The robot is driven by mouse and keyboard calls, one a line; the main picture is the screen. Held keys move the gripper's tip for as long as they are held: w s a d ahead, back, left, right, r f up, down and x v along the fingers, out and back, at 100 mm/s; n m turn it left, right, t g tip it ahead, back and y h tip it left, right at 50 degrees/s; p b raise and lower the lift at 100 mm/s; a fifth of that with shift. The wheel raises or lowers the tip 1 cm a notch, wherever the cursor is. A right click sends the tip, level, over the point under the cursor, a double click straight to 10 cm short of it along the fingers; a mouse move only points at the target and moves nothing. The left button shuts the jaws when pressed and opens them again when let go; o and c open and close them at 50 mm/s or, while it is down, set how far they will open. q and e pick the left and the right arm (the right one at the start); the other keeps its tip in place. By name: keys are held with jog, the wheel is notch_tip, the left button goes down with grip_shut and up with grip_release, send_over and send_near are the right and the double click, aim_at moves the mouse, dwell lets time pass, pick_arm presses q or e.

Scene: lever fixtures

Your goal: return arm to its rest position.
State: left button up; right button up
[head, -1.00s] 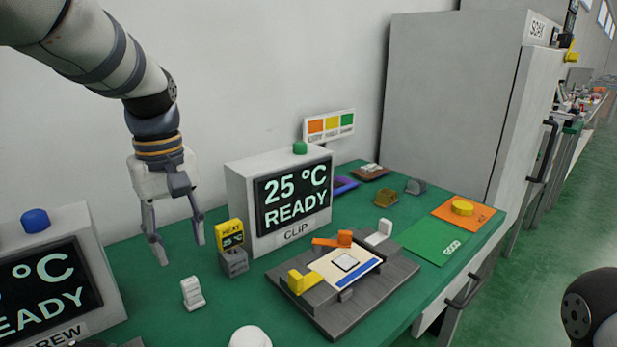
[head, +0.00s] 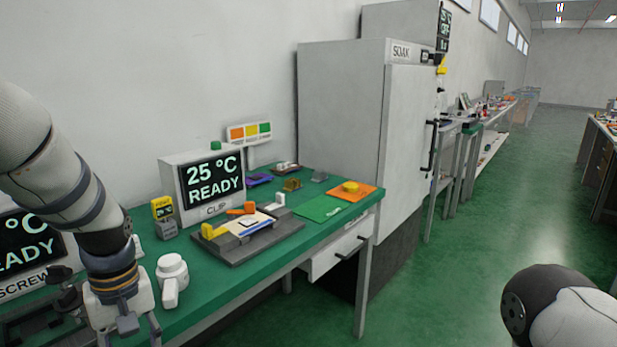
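My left arm comes in from the left edge and hangs down over the front left of the green table (head: 330,178).
A fixture (head: 270,241) with orange, yellow and white levers sits on the table before the CLIP display box (head: 175,175). A SCREW display (head: 30,250) stands at the left. A grey SOAK cabinet (head: 340,120) stands behind. Green floor (head: 460,260) is open at the right.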

pick_arm(q)
jog(key=s+d+f+m+g, duration=0.1)
jog(key=s+f+m, duration=0.3)
jog(key=s+f, duration=1.3)
jog(key=s+d+f+m, duration=0.1)
jog(key=s+d+f, duration=0.1)
jog(key=s, duration=0.6)
jog(key=s+d+f+m+g, duration=0.1)
jog(key=s+m, duration=0.1)
jog(key=s, duration=0.7)
jog(key=shift+s+d+f+m+h, duration=0.2)
jog(key=shift+d+f+m+h, duration=0.1)
jog(key=shift+d+f, duration=0.1)
